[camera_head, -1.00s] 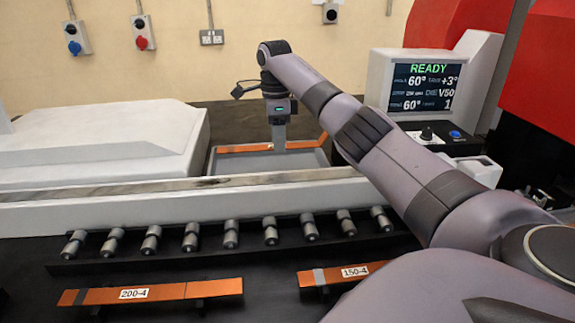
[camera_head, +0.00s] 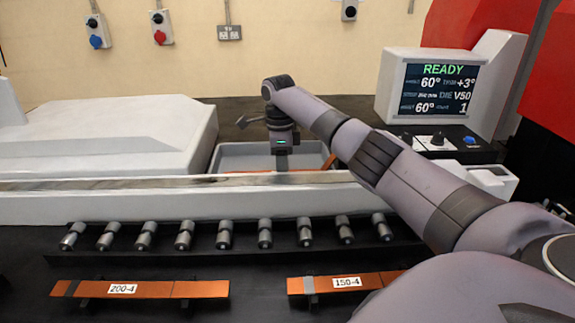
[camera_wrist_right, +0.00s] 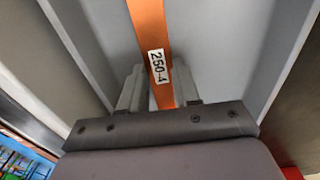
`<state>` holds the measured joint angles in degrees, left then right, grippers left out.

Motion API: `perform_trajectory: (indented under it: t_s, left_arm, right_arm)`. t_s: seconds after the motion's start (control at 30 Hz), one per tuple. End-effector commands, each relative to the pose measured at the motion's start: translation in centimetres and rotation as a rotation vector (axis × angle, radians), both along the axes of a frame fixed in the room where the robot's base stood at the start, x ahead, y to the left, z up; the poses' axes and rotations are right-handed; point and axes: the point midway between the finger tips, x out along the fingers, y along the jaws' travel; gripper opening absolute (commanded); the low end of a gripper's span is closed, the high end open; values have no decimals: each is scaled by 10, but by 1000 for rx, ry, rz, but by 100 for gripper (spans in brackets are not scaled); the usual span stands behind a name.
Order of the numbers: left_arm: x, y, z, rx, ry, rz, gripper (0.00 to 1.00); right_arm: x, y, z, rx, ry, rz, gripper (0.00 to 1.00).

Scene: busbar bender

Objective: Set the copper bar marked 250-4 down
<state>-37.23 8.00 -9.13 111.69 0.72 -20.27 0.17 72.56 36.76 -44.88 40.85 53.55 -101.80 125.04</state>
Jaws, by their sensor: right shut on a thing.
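The copper bar marked 250-4 (camera_wrist_right: 148,25) runs between the fingers of my right gripper (camera_wrist_right: 160,78) in the right wrist view, with its label facing the camera. My right gripper is shut on it. In the head view the right gripper (camera_head: 281,160) points down into the grey tray (camera_head: 232,150) behind the white ledge. Only a bent orange end of the bar (camera_head: 329,163) shows clearly at the tray's right side. The ledge hides the fingertips and the tray floor, so I cannot tell whether the bar touches it. My left gripper is not in view.
The 200-4 bar (camera_head: 200,289) and the 150-4 bar (camera_head: 376,281) lie on supports in front. A row of metal cylinders (camera_head: 225,234) stands behind them. A white housing (camera_head: 110,135) is left of the tray, and a READY screen (camera_head: 437,88) is at right.

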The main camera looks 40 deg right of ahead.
Motion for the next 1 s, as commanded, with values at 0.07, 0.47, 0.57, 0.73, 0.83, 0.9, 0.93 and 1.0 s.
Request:
perform_trajectory:
  t_s: [0.07,0.47,0.57,0.73,0.83,0.9,0.93,1.0]
  left_arm:
    - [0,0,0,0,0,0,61]
    - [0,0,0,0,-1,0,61]
    - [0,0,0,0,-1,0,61]
    - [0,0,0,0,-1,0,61]
    - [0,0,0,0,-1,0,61]
    - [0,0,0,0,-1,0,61]
    - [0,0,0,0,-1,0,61]
    - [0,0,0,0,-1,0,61]
  right_arm:
    - [1,2,-2,0,-3,1,0]
    - [1,2,-6,1,-1,0,0]
    - [1,2,-10,1,-1,-1,0]
    - [0,1,-15,0,0,-2,0]
    - [0,1,-15,0,0,-2,0]
    - [-1,1,-17,0,4,-3,54]
    - [-1,1,-17,-1,5,-3,57]
    - [-1,0,-17,-1,5,-4,57]
